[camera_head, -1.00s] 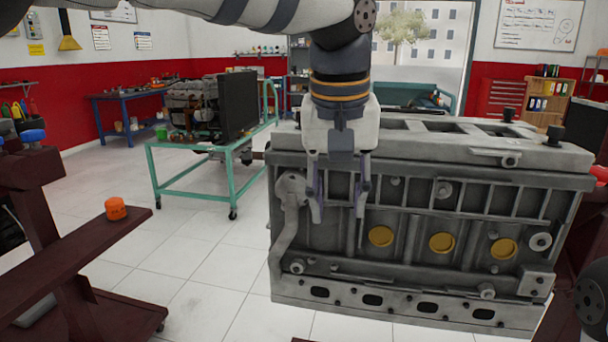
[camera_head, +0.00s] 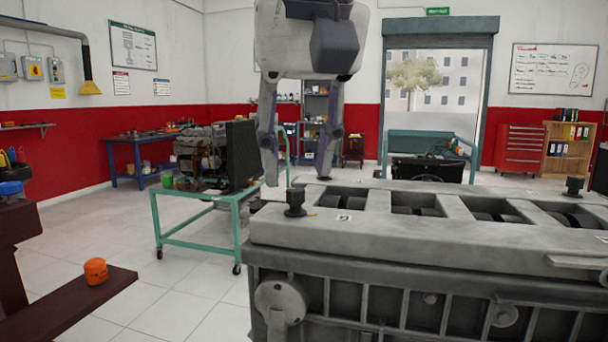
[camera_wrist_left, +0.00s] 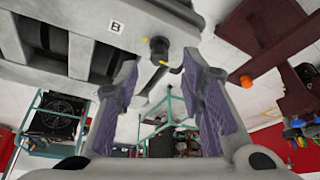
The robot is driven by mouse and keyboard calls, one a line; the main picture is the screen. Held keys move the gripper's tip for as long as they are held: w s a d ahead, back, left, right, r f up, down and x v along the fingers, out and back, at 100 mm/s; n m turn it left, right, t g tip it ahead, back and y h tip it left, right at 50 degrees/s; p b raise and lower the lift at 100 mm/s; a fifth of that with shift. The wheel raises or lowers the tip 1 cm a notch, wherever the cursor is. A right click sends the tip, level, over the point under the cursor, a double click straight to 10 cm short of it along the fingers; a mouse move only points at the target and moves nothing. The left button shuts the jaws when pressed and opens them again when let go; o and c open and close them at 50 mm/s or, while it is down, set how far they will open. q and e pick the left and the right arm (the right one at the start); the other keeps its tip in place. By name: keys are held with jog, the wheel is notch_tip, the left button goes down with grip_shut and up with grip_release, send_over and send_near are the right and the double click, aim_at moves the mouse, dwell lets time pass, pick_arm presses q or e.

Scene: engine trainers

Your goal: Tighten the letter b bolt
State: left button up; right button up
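The letter b bolt (camera_head: 295,201) is a dark, upright bolt with a wide head on the top near-left corner of the grey engine block (camera_head: 400,243). A small label (camera_head: 343,218) lies beside it; in the left wrist view the label (camera_wrist_left: 116,26) reads B, and the bolt (camera_wrist_left: 158,50) shows beyond the fingertips. My left gripper (camera_head: 297,180) points down above this corner, its two fingers spread with nothing between them. In the left wrist view the gripper (camera_wrist_left: 170,78) is also open, apart from the bolt. My right gripper is out of view.
Another dark bolt (camera_head: 574,187) stands on the block's far right. A green trolley (camera_head: 200,235) with an engine stands behind left. An orange cylinder (camera_head: 95,271) sits on a dark red stand (camera_head: 85,305) at the left. Open floor lies between stand and block.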

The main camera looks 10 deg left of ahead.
aim_at(296, 190)
pick_arm(q)
jog(key=x, duration=0.3)
jog(key=shift+f, duration=0.15)
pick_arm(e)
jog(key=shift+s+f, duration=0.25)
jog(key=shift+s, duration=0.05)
pick_arm(q)
jog(key=shift+c, duration=0.2)
grip_shut()
